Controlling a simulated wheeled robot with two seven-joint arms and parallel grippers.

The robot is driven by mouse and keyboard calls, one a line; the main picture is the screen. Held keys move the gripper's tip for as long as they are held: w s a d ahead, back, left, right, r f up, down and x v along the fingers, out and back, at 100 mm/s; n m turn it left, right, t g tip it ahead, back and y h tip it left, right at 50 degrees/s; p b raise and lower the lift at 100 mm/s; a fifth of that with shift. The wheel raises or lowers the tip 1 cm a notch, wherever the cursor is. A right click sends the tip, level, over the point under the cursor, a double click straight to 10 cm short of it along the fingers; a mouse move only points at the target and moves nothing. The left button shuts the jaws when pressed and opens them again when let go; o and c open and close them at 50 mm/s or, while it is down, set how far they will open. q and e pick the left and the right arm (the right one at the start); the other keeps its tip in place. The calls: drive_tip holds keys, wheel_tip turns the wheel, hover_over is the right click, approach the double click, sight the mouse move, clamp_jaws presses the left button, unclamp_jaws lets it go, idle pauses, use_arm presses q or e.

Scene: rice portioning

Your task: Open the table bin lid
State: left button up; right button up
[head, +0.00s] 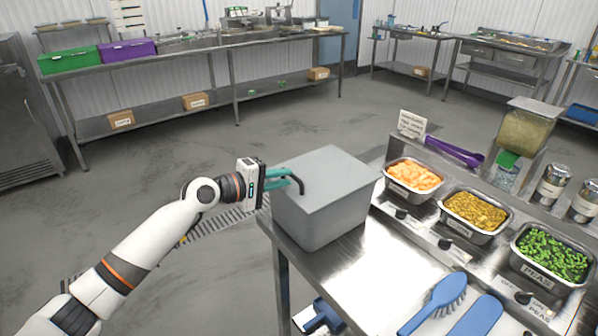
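The grey table bin (320,215) stands on the left end of the steel counter. Its flat grey lid (330,175) lies shut on top. My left gripper (284,182) reaches in from the left, with its teal fingers at the bin's left side near the lid's edge. A dark curved piece (299,182) shows at the fingertips, against the lid's left side. I cannot tell whether it is a handle or part of the gripper, nor whether the fingers are closed on it. My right gripper is not in view.
Trays of orange food (414,174), corn (475,211) and peas (552,254) sit right of the bin. A blue brush (436,304) lies at the counter's front. A purple utensil (454,152) lies behind the trays. Open floor (190,150) lies left of the counter.

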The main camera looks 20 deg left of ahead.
sight(290, 176)
use_arm(q)
drive_tip(key=shift+x, duration=2.75)
clamp_jaws()
